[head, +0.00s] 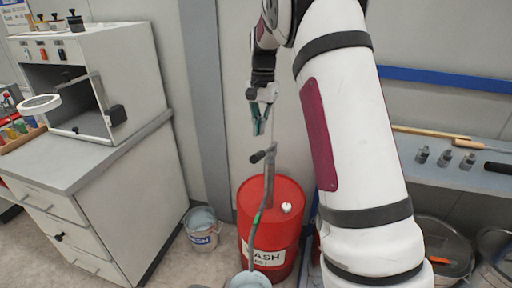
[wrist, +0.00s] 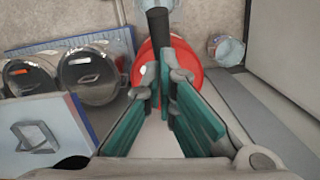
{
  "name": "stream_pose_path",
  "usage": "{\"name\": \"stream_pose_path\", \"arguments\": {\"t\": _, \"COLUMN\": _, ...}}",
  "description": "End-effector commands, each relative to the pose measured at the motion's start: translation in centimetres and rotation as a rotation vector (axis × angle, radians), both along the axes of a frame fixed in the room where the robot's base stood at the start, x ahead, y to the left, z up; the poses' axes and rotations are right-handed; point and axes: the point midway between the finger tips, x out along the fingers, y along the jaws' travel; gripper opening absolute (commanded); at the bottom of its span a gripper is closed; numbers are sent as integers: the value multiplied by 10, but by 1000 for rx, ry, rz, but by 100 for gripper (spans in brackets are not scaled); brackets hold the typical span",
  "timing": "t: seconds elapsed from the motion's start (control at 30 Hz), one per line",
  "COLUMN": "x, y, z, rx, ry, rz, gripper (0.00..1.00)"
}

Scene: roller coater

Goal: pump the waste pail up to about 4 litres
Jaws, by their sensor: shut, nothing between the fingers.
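A red drum (head: 290,228) with a partly readable "ASH" label stands on the floor in the head view. A grey pump (head: 269,178) with a black handle grip (head: 257,157) rises from its top. A hose (head: 257,218) runs down from the pump to a pale pail (head: 249,281), cut off at the bottom edge; its level cannot be read. My gripper (head: 259,130), with teal finger pads, is shut and empty, pointing down above the handle and apart from it. In the wrist view, the drum (wrist: 186,56) is beyond my gripper (wrist: 165,78).
A second pail (head: 202,232), with a partly readable label, stands left of the drum, by a grey cabinet (head: 140,200). A bench (head: 430,176) with small metal parts is at the right, with round lidded containers (head: 448,240) below it.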

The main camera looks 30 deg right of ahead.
Motion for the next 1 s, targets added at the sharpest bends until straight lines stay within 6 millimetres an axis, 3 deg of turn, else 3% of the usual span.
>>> {"name": "stream_pose_path", "arguments": {"t": 0.53, "x": 1, "y": -2, "z": -6, "rx": 0, "ry": 3, "rz": -8, "gripper": 0}}
{"name": "stream_pose_path", "arguments": {"t": 1.0, "x": -2, "y": 3, "z": -57, "rx": 0, "ry": 5, "rz": -9, "gripper": 0}}
